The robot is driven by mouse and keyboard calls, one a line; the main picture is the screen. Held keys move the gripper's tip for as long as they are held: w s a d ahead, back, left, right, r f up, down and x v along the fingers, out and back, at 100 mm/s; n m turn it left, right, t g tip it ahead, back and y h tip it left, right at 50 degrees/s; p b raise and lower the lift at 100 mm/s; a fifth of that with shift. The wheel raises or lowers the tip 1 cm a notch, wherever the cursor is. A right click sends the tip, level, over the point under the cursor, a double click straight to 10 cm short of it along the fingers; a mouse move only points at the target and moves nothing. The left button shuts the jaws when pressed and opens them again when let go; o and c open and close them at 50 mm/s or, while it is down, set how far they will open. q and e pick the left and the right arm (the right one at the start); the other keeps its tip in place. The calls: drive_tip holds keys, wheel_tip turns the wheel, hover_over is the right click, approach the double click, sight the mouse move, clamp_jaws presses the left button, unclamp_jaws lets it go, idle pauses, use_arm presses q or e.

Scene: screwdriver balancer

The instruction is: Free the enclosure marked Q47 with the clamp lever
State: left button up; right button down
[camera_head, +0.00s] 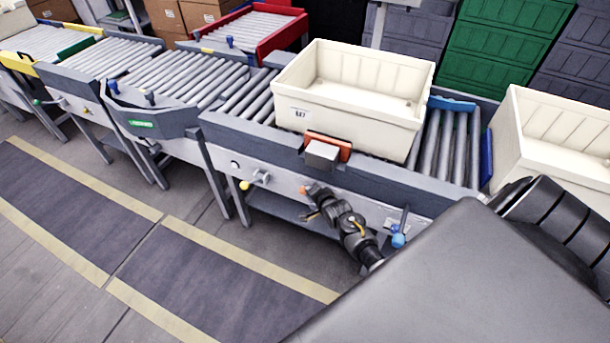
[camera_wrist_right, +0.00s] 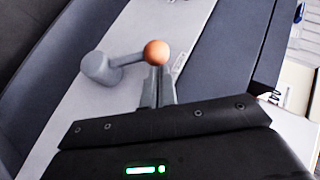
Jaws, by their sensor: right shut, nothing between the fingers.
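A cream enclosure (camera_head: 352,100) with a small label, hard to read but seeming to end in 47, sits on the rollers. An orange-edged clamp pad (camera_head: 328,145) with a grey block is against its front side. A grey lever (camera_wrist_right: 112,66) with an orange ball knob (camera_wrist_right: 156,52) shows in the right wrist view; the knob (camera_head: 305,190) also shows small in the head view, on the conveyor's front. My right gripper (camera_head: 314,192) is shut and empty, its fingertips (camera_wrist_right: 158,72) at the knob; whether they touch it I cannot tell. My left gripper is not in view.
A yellow-knobbed lever (camera_head: 246,185) is left of my right gripper, and a blue-knobbed lever (camera_head: 398,239) is to its right. Another cream bin (camera_head: 555,135) stands at the right. The rollers (camera_head: 180,80) left of the enclosure are bare.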

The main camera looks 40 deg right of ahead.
idle(0.5)
drive_tip(key=shift+d+r+p, duration=0.1)
drive_tip(key=shift+r+p, duration=0.1)
drive_tip(key=shift+p, duration=0.15)
drive_tip(key=d+p+v, duration=0.1)
drive_tip(key=p+v, duration=0.1)
drive_tip(key=v, duration=1)
drive_tip(key=shift+s+d+r, duration=0.35)
drive_tip(key=shift+s+d, duration=0.1)
drive_tip(key=shift+d, duration=0.3)
